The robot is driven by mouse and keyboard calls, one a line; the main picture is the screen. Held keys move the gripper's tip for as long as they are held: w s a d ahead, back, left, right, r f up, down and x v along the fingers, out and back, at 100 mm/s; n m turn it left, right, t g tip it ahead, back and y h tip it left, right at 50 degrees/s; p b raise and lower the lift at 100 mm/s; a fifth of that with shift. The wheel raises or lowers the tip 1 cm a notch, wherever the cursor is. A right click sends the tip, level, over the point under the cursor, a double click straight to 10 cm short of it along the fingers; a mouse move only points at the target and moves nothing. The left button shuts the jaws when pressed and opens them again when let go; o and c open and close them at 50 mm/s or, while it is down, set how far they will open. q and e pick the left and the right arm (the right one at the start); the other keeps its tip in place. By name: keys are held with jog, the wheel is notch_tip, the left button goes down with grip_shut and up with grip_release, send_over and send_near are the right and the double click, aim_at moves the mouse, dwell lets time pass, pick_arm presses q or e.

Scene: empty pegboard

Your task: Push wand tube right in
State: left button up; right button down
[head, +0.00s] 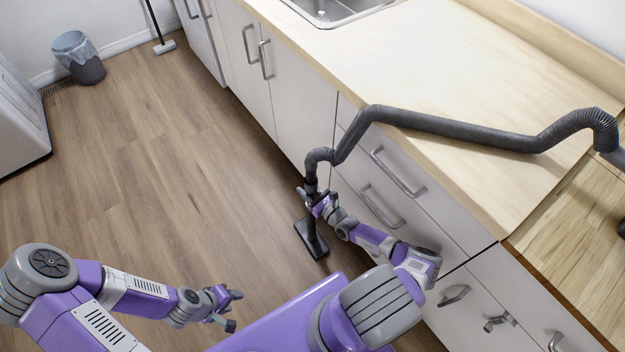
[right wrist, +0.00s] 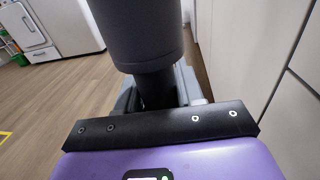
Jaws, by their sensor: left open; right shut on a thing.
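The dark wand tube (head: 311,186) stands near upright in front of the drawers, above a flat black floor head (head: 312,242) on the floor. In the right wrist view, a wide dark cuff (right wrist: 138,35) sits over a narrower black tube (right wrist: 157,88). My right gripper (head: 318,205) is shut on the tube just below the cuff. The grey ribbed hose (head: 450,128) runs from the cuff up across the counter. The lower end of the tube is partly hidden by the gripper. My left gripper (head: 233,309) is open and empty, low on the left, apart from the tube.
The counter (head: 400,60) with a sink (head: 325,8) and handled drawers (head: 400,200) stand close on the right of the tube. A bin (head: 82,62) and a white appliance (head: 20,120) stand far left. The wooden floor (head: 150,160) between is clear.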

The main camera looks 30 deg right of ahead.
notch_tip(320, 180, down, 6)
jog(key=shift+f+b, duration=0.15)
jog(key=shift+b, duration=0.3)
grip_release()
jog(key=p+v, duration=0.2)
jog(key=v, duration=0.5)
jog(key=shift+s, duration=0.35)
dwell(0.7)
